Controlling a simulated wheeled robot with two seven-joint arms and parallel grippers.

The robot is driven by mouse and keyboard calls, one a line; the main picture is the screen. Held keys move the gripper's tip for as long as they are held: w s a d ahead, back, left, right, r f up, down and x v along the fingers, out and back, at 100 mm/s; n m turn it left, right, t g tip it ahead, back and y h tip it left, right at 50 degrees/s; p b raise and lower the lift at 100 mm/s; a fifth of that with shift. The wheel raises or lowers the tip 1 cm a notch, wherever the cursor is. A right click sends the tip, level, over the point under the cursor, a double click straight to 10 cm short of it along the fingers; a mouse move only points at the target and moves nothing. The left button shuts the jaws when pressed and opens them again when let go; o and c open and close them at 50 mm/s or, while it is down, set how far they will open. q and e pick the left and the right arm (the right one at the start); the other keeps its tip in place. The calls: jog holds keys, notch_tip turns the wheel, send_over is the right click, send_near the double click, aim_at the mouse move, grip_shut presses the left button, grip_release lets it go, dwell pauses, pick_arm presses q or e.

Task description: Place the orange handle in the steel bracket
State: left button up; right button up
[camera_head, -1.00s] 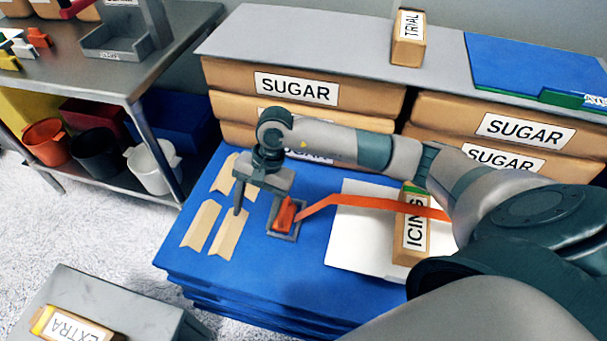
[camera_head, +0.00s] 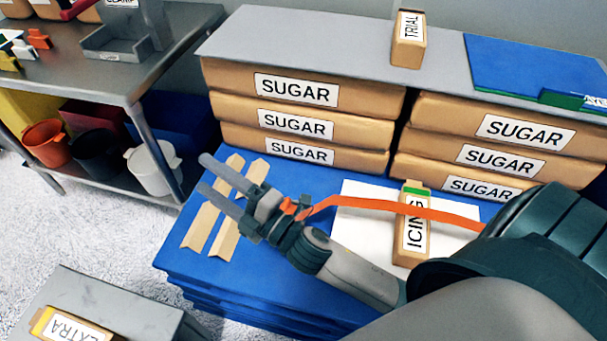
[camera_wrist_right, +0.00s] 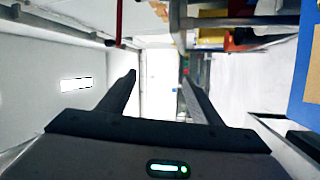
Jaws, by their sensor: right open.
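The orange handle (camera_head: 289,207) is on the blue stack, partly hidden behind my right gripper. An orange strap (camera_head: 390,205) runs right from it. A grey frame around the handle showed earlier; my gripper and wrist now cover it, so I cannot tell how the handle sits in it. My right gripper (camera_head: 205,174) is open and empty, its fingers pointing to the upper left, away from the handle. Its two spread fingers also show in the right wrist view (camera_wrist_right: 158,78), with nothing between them. My left gripper is not in view.
Tan folded strips (camera_head: 200,228) lie on the blue stack (camera_head: 190,262). An ICING packet (camera_head: 412,250) lies on a white sheet (camera_head: 352,235). SUGAR bags (camera_head: 225,112) stand behind. A steel table (camera_head: 120,80) at upper left holds a grey metal holder (camera_head: 112,52).

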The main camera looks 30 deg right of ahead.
jog(key=s+d+f+m+g+h, duration=0.4)
jog(key=s+f+m, duration=0.3)
jog(key=f, duration=0.4)
jog(key=s+d+f+m+g+h, duration=0.35)
jog(key=s+f+m+g, duration=0.2)
jog(key=f+m, duration=0.4)
jog(key=s+f+g, duration=0.1)
jog(key=s+f, duration=0.1)
jog(key=s, duration=0.1)
jog(key=s+f+m+g+y, duration=0.1)
jog(key=s+f, duration=0.1)
jog(key=s, duration=0.2)
jog(key=s+f+g, duration=0.1)
jog(key=s+f, duration=0.1)
jog(key=s, duration=0.2)
jog(key=shift+a+f+m+g, duration=0.25)
jog(key=shift+a+f, duration=0.1)
